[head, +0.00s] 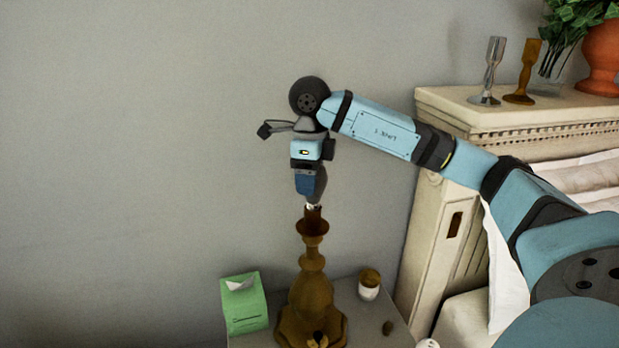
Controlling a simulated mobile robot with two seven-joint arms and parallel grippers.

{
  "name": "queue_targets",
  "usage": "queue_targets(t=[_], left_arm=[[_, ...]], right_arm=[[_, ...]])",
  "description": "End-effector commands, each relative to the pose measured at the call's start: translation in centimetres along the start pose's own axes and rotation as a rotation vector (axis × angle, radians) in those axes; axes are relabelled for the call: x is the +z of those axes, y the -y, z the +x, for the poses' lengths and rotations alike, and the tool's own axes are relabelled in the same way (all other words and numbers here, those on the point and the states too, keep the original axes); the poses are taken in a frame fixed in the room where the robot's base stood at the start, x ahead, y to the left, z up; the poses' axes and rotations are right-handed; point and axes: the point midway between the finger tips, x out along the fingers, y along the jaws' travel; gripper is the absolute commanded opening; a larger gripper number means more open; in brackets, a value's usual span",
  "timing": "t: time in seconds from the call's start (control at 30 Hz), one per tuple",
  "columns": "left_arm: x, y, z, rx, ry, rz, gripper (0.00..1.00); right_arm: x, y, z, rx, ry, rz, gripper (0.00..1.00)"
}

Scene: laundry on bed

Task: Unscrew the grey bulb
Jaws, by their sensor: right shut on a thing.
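A tall brown lamp stand (312,262) stands upright on a small bedside table (372,315). My right gripper (309,190) points down over its top. It is shut on the grey bulb (320,184), a dark rounded shape partly hidden behind the finger. A small bright metallic bit shows below the bulb, at the top of the lamp's socket (313,213). I cannot tell whether the bulb's base is still inside the socket. My left gripper is not in view.
A green tissue box (245,308) stands left of the lamp. A white jar with a brown lid (369,285) stands on the right. The wall on the left is bare.

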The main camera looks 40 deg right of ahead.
Motion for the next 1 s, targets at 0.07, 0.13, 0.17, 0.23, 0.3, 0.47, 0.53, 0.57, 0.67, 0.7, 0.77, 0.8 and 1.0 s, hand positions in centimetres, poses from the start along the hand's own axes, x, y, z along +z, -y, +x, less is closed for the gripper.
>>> queue_targets(t=[0.07,0.13,0.17,0.23,0.3,0.47,0.53,0.57,0.67,0.7,0.77,0.8,1.0], left_arm=[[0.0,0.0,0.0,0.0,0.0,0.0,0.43],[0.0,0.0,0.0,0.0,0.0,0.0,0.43],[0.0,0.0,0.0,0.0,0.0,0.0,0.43],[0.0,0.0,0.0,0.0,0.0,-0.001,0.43],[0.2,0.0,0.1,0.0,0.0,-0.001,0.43],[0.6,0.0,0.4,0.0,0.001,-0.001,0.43],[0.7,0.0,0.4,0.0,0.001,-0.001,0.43],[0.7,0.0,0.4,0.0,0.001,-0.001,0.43],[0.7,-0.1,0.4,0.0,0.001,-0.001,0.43],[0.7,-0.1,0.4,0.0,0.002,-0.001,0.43],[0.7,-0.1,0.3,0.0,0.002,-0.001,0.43],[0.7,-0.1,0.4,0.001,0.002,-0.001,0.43],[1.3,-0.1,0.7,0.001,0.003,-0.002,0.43]], right_arm=[[-0.1,0.1,0.0,-0.001,-0.003,0.002,0.38],[-0.1,0.1,0.0,-0.001,-0.003,0.003,0.38],[-0.1,0.1,0.0,-0.001,-0.003,0.003,0.38],[-0.1,0.1,0.0,-0.002,-0.003,-0.007,0.38],[-0.1,0.1,0.1,-0.002,-0.003,-0.06,0.38],[-0.1,-0.1,0.1,-0.002,-0.003,-0.242,0.38],[-0.1,-0.1,0.1,-0.002,-0.003,-0.285,0.38],[-0.1,-0.1,0.0,-0.002,-0.003,-0.294,0.38],[-0.1,-0.1,0.0,-0.001,-0.003,-0.297,0.38],[-0.1,-0.1,0.0,-0.001,-0.003,-0.297,0.38],[-0.1,-0.1,0.0,-0.001,-0.003,-0.296,0.38],[-0.1,-0.1,0.0,-0.001,-0.003,-0.298,0.38],[-0.1,-0.2,0.1,-0.001,-0.002,-0.482,0.38]])
